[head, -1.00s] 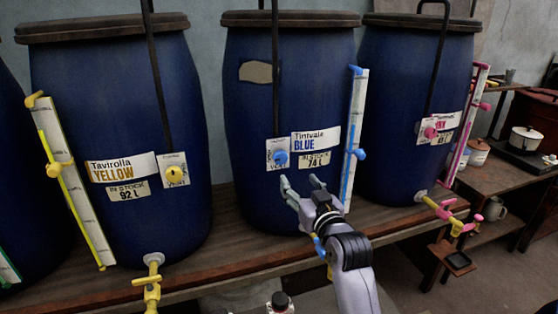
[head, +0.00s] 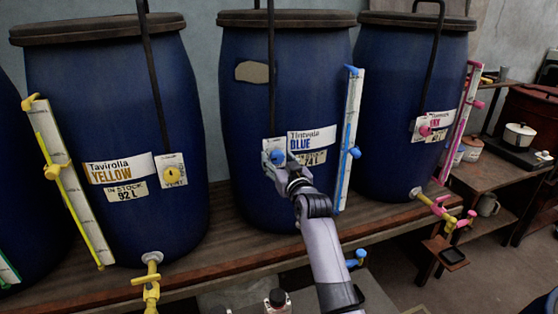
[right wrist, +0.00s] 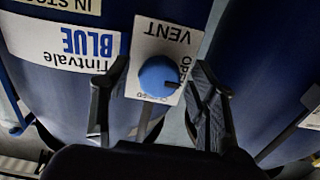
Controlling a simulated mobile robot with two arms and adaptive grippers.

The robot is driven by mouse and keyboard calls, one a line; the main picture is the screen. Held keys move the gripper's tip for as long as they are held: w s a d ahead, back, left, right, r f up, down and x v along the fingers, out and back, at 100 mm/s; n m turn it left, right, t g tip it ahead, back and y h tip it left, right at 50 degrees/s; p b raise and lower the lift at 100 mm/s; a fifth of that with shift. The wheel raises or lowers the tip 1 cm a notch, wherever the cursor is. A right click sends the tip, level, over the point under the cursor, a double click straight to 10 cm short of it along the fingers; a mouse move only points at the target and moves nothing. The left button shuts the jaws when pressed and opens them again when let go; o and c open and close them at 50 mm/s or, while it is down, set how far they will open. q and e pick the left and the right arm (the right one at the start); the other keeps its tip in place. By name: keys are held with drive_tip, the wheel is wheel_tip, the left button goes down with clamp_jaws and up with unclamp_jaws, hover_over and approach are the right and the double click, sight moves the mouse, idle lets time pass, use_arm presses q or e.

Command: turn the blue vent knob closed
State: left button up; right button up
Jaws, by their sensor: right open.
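The blue vent knob (head: 277,156) sits on its white vent plate (right wrist: 166,38) on the front of the middle vat (head: 300,85), labelled Tintvale BLUE. In the right wrist view the round knob (right wrist: 159,76) has a dark pointer mark on its right side, near lettering that is partly readable as "OP". My right gripper (head: 274,166) is at the knob in the head view. In the wrist view its open fingers (right wrist: 157,92) stand one on each side of the knob, with gaps between. Whether the knob is level with the fingertips in depth is hard to tell. My left gripper is not in view.
The yellow vat (head: 110,100) stands to the left and the pink vat (head: 408,100) to the right, on a wooden bench (head: 225,245). A black rod (head: 271,70) runs up above the knob. The blue sight gauge (head: 349,140) stands right of it.

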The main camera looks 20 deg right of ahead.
drive_tip(key=shift+c, duration=0.6)
drive_tip(key=c, duration=1)
